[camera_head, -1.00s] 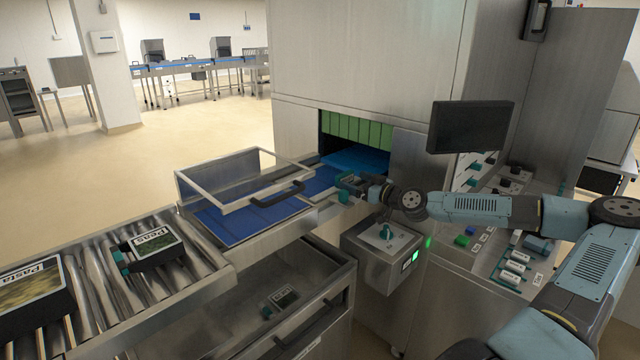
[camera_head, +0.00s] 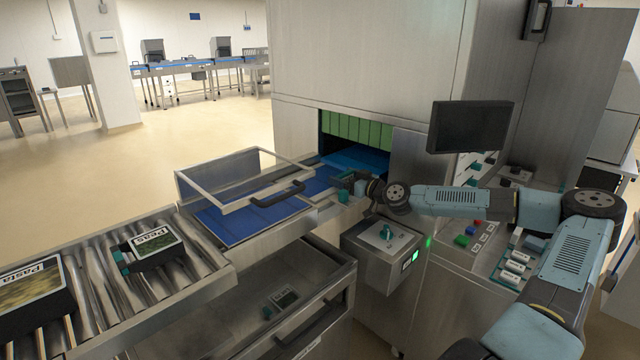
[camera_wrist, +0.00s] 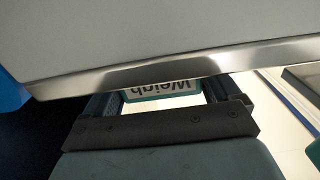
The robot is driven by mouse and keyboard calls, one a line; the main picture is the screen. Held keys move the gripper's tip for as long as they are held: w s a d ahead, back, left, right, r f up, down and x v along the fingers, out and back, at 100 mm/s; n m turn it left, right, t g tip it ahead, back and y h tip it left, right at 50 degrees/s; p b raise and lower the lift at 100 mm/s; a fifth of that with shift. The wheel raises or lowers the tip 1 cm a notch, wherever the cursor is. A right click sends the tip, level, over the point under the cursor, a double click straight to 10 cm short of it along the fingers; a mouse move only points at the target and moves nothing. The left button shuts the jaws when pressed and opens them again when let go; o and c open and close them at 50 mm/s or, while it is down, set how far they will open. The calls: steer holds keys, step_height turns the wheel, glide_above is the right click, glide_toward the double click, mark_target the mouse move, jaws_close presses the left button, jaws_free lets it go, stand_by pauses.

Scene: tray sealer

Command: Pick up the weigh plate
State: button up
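A teal-edged piece with a white label reading "Weigh" upside down, which I take to be part of the weigh plate (camera_wrist: 162,88), shows in the wrist view between my gripper's fingers. A wide pale slab with a shiny metal edge covers the fingertips and whatever lies beyond the label. My gripper (camera_wrist: 165,97) has its two fingers wide apart, one on each side of the label. Whether they touch it is hidden. In the head view, my gripper (camera_head: 358,189) is at the conveyor's near edge, beside a small teal block (camera_head: 345,196).
The blue conveyor (camera_head: 245,222) runs into the machine under green strips (camera_head: 357,130). A clear guard with a dark handle (camera_head: 278,195) stands over it. A control box (camera_head: 382,262) with a teal knob is just below my gripper. A monitor (camera_head: 470,127) hangs to the right.

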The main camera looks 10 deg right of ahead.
steer(key=c, duration=0.5)
steer(key=shift+r, duration=0.1)
